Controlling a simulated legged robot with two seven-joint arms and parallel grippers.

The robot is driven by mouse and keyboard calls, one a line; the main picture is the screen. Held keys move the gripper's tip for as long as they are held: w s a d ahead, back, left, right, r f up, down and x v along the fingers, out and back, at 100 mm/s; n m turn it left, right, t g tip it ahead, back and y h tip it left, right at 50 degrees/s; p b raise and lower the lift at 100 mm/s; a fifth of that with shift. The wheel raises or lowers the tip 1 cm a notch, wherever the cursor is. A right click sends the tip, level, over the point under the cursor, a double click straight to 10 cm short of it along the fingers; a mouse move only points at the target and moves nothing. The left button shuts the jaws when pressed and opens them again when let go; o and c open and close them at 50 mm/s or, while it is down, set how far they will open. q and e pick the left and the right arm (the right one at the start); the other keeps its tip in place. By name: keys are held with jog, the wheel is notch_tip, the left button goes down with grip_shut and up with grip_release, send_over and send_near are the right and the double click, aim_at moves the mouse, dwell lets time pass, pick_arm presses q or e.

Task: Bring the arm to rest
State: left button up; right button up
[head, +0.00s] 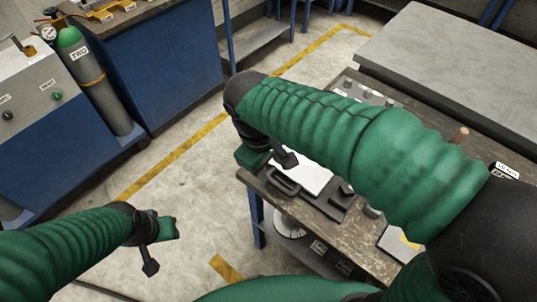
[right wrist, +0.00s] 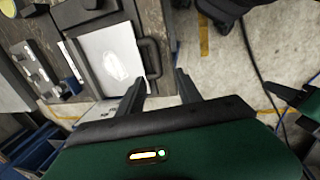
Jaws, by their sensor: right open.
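My right arm (head: 330,125), in a ribbed green sleeve, reaches across the workbench in the head view, its gripper end (head: 262,158) over the bench's left edge. In the right wrist view, my right gripper (right wrist: 161,80) is open, its dark fingers apart with nothing between them. Beyond the fingers lies a flat black case or tray with a handle (right wrist: 153,57) and a white panel (right wrist: 110,62) bearing a pale shape. The white panel also shows in the head view (head: 312,178), partly behind my arm. My left gripper (head: 158,243) hangs over the floor; its jaws are unclear.
The wooden workbench (head: 292,212) has blue legs and carries small parts. A grey-topped table (head: 450,55) stands behind it. A blue cabinet (head: 40,130) and a grey cylinder with a green top (head: 88,75) are at the left. Open floor (head: 190,190) lies between.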

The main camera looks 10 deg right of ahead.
jog(key=shift+s+a+r, duration=0.15)
jog(key=shift+a+r, duration=0.05)
jog(key=shift+r, duration=0.9)
jog(key=s+d+f+m+t+y+p, duration=0.1)
jog(key=s+d+f+m+p, duration=0.4)
jog(key=d+f+m+p, duration=0.2)
jog(key=shift+s+d+f+m+y+p, duration=0.3)
jog(key=shift+d+f, duration=0.65)
jog(key=shift+d, duration=1.35)
jog(key=shift+w+d, duration=0.1)
jog(key=shift+d, duration=0.1)
jog(key=shift+a, duration=0.15)
